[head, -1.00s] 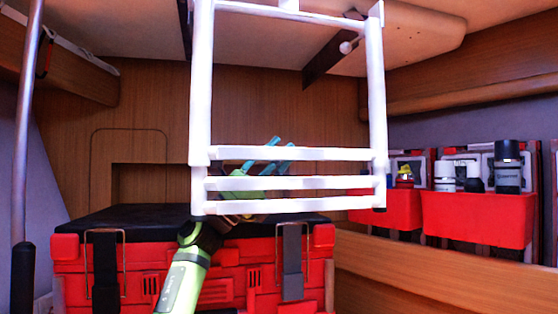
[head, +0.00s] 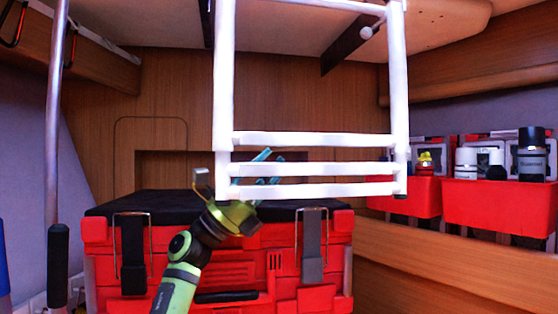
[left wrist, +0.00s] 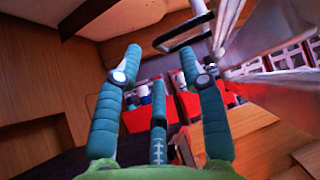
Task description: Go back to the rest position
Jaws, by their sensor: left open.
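My left gripper (head: 262,160) is raised in front of the red case, behind the lower bars of the white ladder-like frame (head: 226,90) in the head view. The bars partly hide its teal fingers. In the left wrist view the fingers of my left gripper (left wrist: 160,60) are spread apart, with nothing held between them. The white frame (left wrist: 228,25) is close on the right there. My right gripper is not in view.
The red case (head: 100,262) with a black top stands below. Red wall bins (head: 490,205) with bottles are at the right. A grey pole (head: 55,130) stands at the left. Wooden panels and a low ceiling surround the space.

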